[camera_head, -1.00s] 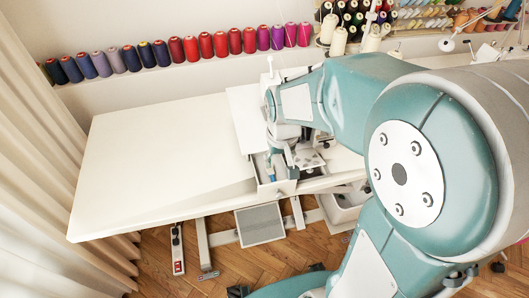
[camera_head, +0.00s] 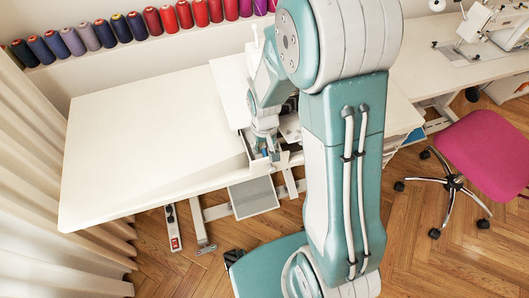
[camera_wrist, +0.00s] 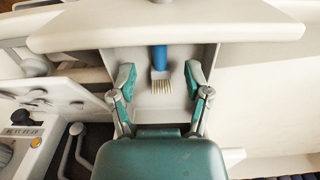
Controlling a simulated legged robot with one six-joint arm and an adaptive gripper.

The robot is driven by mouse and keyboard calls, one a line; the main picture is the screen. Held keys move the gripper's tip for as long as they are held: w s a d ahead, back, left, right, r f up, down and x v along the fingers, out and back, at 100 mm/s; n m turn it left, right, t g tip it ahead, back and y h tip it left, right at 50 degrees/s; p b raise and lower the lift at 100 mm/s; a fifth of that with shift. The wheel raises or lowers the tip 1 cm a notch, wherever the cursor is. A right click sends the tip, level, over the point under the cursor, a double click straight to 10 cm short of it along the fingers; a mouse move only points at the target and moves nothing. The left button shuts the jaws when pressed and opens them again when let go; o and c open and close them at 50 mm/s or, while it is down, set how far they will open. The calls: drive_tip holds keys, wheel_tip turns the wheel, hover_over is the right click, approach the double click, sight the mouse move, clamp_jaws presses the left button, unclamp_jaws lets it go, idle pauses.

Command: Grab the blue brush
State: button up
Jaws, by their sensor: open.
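The blue brush (camera_wrist: 160,62) shows in the wrist view, with a blue handle and pale bristles pointing toward my gripper. It lies in an open white drawer (camera_wrist: 210,58) at the table's front edge. My gripper (camera_wrist: 159,78) is open, with one teal finger on each side of the brush and gaps between fingers and brush. Whether the fingers are at the brush's height is hard to tell. In the head view my gripper (camera_head: 262,152) is over the drawer, and only a small bit of blue shows beside it.
The white table (camera_head: 140,130) is mostly clear on the left. A row of thread spools (camera_head: 120,28) stands on a ledge along the wall. A pink chair (camera_head: 490,150) stands at the right.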

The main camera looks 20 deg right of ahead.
drive_tip(key=shift+f, duration=0.95)
drive_tip(key=shift+c, duration=0.3)
clamp_jaws()
